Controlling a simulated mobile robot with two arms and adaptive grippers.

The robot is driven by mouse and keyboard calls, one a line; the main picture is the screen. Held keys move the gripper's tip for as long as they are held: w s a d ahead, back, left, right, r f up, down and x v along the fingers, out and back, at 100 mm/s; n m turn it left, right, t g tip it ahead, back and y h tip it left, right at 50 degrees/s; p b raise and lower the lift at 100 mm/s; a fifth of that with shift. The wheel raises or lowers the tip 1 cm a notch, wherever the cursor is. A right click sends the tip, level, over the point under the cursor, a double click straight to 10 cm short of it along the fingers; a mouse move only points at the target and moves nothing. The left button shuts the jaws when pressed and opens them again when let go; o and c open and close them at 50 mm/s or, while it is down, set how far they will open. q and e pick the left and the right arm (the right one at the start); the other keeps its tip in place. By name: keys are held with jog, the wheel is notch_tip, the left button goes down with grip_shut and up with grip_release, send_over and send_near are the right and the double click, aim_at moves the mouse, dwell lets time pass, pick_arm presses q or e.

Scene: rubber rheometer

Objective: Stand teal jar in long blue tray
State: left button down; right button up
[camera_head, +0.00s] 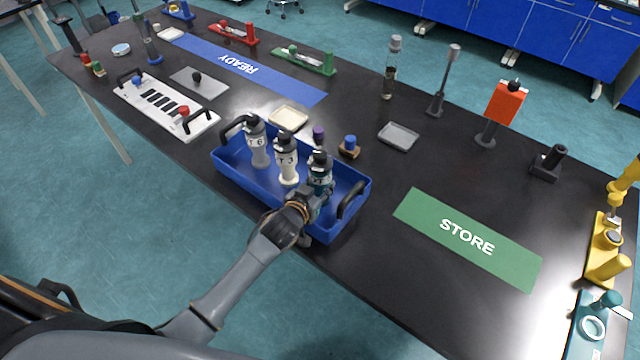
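The teal jar (320,172) has a dark cap and stands upright, or nearly so, at the right part of the long blue tray (232,178). Its cap lines up with those of two white jars, T 6 (258,150) and T 3 (287,165), standing in the same tray to its left. My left gripper (317,192) reaches over the tray's front wall and appears shut on the teal jar's body, with no gap visible. The jar's base is hidden by the gripper, so contact with the tray floor cannot be seen. My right gripper is not in view.
The tray has black handles (351,200) at both ends. Behind it are a small purple-capped item (318,135), a blue-topped block (349,147) and a grey dish (398,136). A green STORE mat (420,209) lies bare to the right. A blue READY mat (300,92) lies behind.

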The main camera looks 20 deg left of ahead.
pick_arm(q)
jog(key=shift+f, duration=0.1)
jog(key=c, duration=0.9)
grip_release()
jog(key=shift+c, duration=0.2)
jog(key=shift+s, duration=0.15)
jog(key=v, duration=1.2)
jog(key=shift+b, duration=0.45)
